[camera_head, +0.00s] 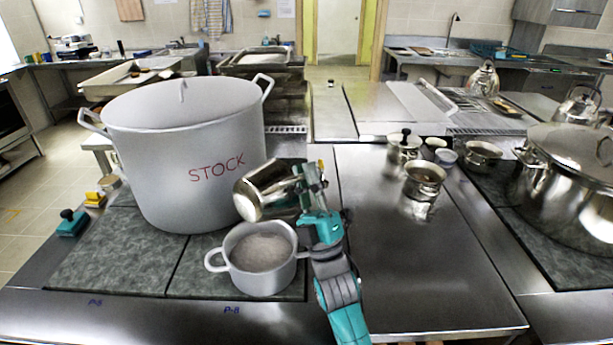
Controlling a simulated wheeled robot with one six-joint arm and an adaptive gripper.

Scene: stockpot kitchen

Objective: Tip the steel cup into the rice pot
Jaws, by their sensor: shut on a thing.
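The steel cup (262,193) is a shiny metal vessel, held tilted with its lower left end above the back of the rice pot. My gripper (308,184) is shut on the steel cup at its right side. The rice pot (260,283) is a small grey two-handled pot standing on the dark stone-patterned board, in front of the big stockpot. Its pale grainy contents (262,248) show below the rim. I cannot see inside the cup or whether anything falls from it.
A large grey stockpot (185,150) marked STOCK stands close behind and left of the rice pot. Small steel pots (424,182) stand at the right, and a big lidded steel pot (575,190) at far right.

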